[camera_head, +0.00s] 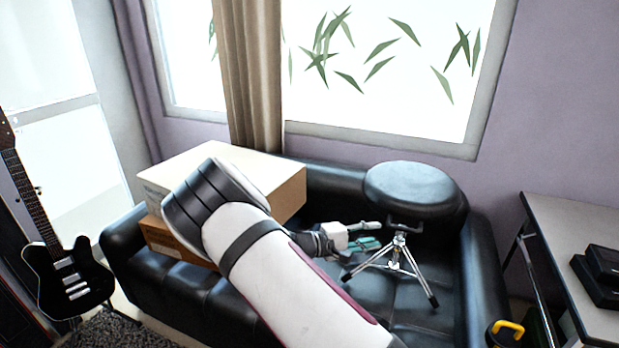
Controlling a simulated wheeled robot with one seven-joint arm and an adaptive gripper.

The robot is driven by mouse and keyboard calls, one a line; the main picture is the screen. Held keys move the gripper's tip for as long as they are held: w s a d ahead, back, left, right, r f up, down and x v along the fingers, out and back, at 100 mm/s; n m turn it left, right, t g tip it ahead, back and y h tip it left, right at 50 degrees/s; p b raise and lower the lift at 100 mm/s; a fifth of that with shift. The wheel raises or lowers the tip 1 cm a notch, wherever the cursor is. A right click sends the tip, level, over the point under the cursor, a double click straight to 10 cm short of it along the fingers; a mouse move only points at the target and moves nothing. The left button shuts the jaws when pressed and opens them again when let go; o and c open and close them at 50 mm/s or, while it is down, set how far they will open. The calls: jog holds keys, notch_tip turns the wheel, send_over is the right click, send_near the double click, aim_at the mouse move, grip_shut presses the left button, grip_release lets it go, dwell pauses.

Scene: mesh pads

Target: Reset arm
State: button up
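My white and black arm (270,260) rises from the bottom of the view, bends in front of the cardboard boxes and hides part of the sofa. My gripper (371,234), with a pale body and teal fingers, shows beyond the arm, over the sofa and left of the stool's legs. Its two fingers are apart, and I see nothing between them. I cannot tell whether it touches the sofa seat.
A black sofa (353,181) stands under the window. It bears stacked cardboard boxes (283,192) at left and a round black stool (412,186) on tripod legs at right. An electric guitar (70,280) stands far left. A table (575,225) with black cases (603,272) stands right.

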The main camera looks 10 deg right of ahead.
jog(key=s+a+r+m+y+p, duration=0.1)
jog(key=s+r+y, duration=0.4)
jog(key=s+r, duration=0.5)
jog(key=s+a+r+m+t+y+p, duration=0.1)
jog(key=s+a+r+y+p, duration=0.2)
jog(key=s+r, duration=0.7)
jog(key=s+a+r+m+y+p, duration=0.1)
jog(key=s+a+r+y, duration=0.5)
jog(key=s, duration=1.2)
notch_tip(320, 180, up, 4)
jog(key=shift+s+a+f+m+y+p, duration=0.15)
jog(key=shift+s+m+y+p, duration=0.35)
jog(key=shift+y, duration=0.6)
jog(key=shift+w, duration=0.25)
